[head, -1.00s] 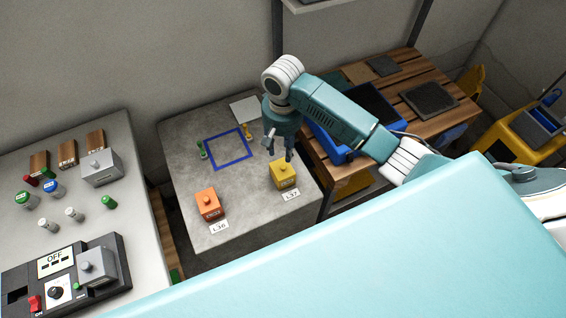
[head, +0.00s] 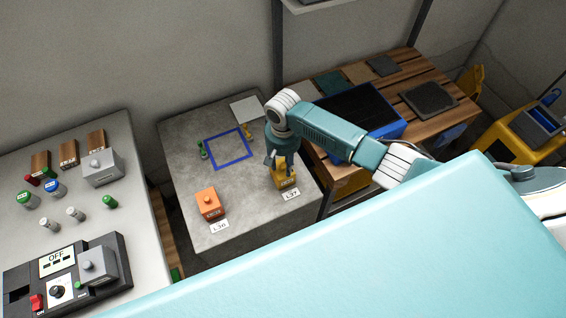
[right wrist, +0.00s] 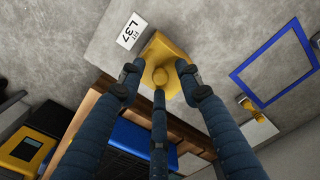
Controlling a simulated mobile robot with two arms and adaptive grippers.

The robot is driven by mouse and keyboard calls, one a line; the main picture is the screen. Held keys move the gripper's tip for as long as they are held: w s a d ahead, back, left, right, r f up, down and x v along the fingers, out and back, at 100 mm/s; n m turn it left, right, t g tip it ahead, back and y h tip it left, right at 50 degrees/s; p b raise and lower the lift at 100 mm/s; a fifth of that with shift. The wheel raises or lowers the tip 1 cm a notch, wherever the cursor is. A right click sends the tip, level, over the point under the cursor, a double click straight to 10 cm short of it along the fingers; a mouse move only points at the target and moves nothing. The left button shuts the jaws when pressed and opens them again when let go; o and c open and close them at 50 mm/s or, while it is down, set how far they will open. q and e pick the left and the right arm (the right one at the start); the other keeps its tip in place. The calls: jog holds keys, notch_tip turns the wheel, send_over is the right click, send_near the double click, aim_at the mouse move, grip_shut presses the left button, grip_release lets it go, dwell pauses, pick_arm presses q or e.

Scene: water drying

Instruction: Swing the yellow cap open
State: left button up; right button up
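The yellow cap (head: 286,180) is a small yellow box with a rounded knob on top, at the right front of the grey concrete table. It also shows in the right wrist view (right wrist: 166,54), beside a label that reads L37. My right gripper (head: 280,162) is directly over it and hides part of its top in the head view. I cannot tell whether any finger touches the box. The cap looks closed. My left gripper is not in view.
An orange box (head: 209,204) with a knob stands to the left on the same table. A blue square outline (head: 228,132), a small green item (head: 203,150) and a white sheet (head: 246,109) are behind. A blue tray (head: 392,130) is on the wooden table to the right.

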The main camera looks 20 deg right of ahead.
grip_shut()
jog(key=shift+w+r, duration=0.1)
